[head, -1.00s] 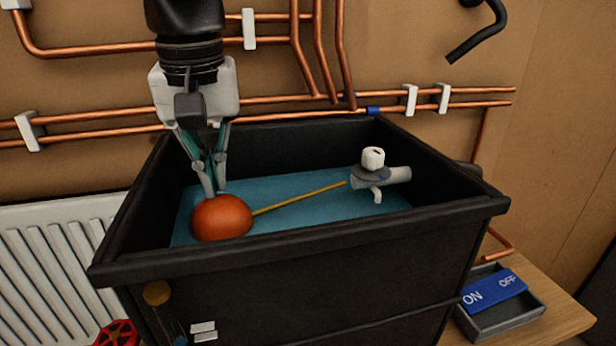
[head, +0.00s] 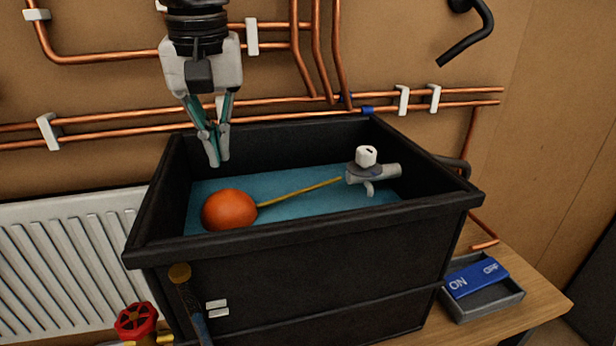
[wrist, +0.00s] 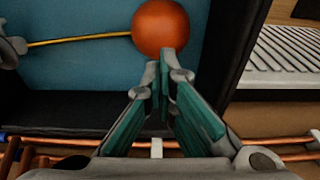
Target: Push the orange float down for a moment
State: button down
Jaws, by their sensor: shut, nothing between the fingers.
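The orange float (head: 229,209) sits at the water surface inside the black tank (head: 300,236), at its left end. A thin yellow rod (head: 300,193) joins it to the grey valve (head: 372,172) with a white cap on the right. My gripper (head: 217,163) is shut and empty, pointing down above the float and a little behind it, apart from it in the head view. In the wrist view the float (wrist: 161,27) shows just beyond the shut fingertips (wrist: 166,56). The float is fully visible there except near its lower edge by the fingertips.
Copper pipes (head: 120,125) run along the wall behind the tank. A white radiator (head: 75,255) stands at left, with a red valve wheel (head: 136,321) near it. A blue ON/OFF plate (head: 476,279) lies in a tray on the wooden bench at right.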

jog(key=shift+r, duration=0.25)
jog(key=shift+r+p, duration=1.05)
jog(key=shift+r, duration=1.2)
